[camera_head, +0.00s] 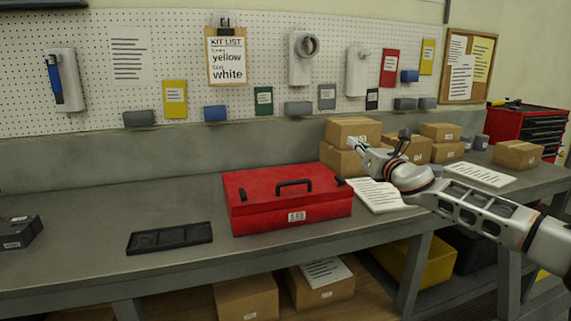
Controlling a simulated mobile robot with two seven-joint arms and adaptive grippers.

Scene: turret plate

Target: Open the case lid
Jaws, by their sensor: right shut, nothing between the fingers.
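The red case (265,206) sits on the grey workbench, right of the picture's middle-left. Its lid (255,180) is down, with a black handle (295,183) on top and a small white label (296,217) on the front face. My right gripper (352,143) is to the right of and above the case, in front of stacked cardboard boxes. It is shut and appears empty, apart from the case. A small dark part shows at the case's right top edge. My left gripper is not in view.
A black tray (170,238) lies on the bench left of the case, and a dark box (20,232) is at the far left. Papers (380,196) lie right of the case under my right arm. Cardboard boxes (354,131) stand behind.

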